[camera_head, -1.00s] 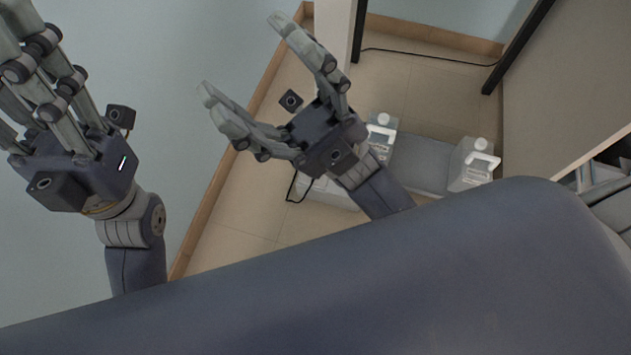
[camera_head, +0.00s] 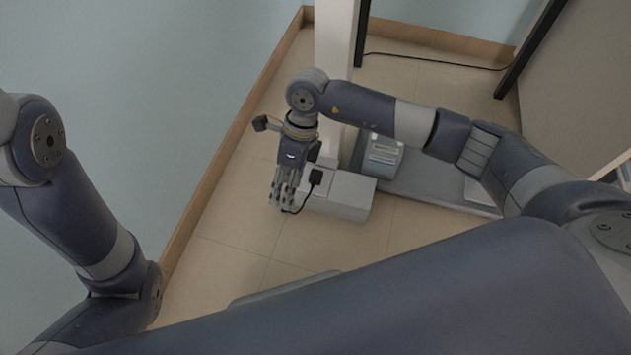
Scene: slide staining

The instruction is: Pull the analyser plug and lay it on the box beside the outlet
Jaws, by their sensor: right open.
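A small black plug (camera_head: 316,176) shows at the left end of a low pale grey box (camera_head: 350,198) on the floor. A lighter plate lies around it; I cannot tell whether the plug sits in an outlet there or lies loose. A thin black cable (camera_head: 297,210) curves down from it toward my fingers. My right gripper (camera_head: 283,192) points down just left of the plug, beside the box's left end. It is open, its fingers seen nearly edge-on, with nothing visible between them. My left gripper is not in view; only its arm shows at left.
A white post (camera_head: 335,50) stands behind the box. The wall skirting (camera_head: 225,150) runs along the left. Floor (camera_head: 235,225) is clear in front.

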